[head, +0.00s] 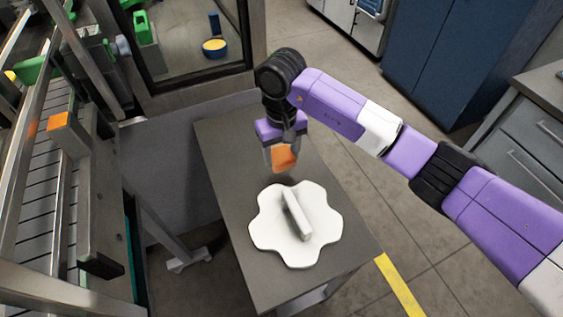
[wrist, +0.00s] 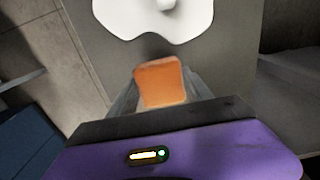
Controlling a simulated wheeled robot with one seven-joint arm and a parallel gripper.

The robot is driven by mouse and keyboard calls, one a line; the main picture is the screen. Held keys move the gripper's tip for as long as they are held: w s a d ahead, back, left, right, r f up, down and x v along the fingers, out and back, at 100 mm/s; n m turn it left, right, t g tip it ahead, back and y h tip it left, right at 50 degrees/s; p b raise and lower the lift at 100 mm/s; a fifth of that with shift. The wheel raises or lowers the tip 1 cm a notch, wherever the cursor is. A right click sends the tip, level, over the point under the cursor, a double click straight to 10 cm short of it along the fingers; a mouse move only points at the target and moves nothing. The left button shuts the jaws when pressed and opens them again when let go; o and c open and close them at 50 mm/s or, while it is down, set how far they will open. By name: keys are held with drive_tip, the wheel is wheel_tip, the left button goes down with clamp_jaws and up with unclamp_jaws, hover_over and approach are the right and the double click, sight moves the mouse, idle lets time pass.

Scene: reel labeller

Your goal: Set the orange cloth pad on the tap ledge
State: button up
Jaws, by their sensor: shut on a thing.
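My gripper (head: 282,168) points down over the grey cabinet top, behind the white flower-shaped piece. It is shut on the orange cloth pad (head: 284,157), which sits between the fingers and looks clear of the surface. In the wrist view the pad (wrist: 160,82) shows as a soft-edged orange block between the fingertips. I cannot make out with certainty which surface is the tap ledge.
The white flower-shaped piece (head: 267,235) with a raised bar (head: 297,215) lies on the grey top (head: 222,150). A roller machine with an orange block (head: 68,130) stands at left. Glass-fronted equipment is behind. Blue cabinets (head: 440,55) and grey drawers (head: 530,150) are at right.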

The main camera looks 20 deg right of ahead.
sight(281, 165)
drive_tip(key=shift+f+p, duration=0.3)
drive_tip(key=shift+f, duration=1.9)
drive_tip(key=shift+f, duration=0.2)
drive_tip(key=o, duration=1.3)
drive_tip(key=shift+o, duration=0.2)
drive_tip(key=shift+r, duration=0.2)
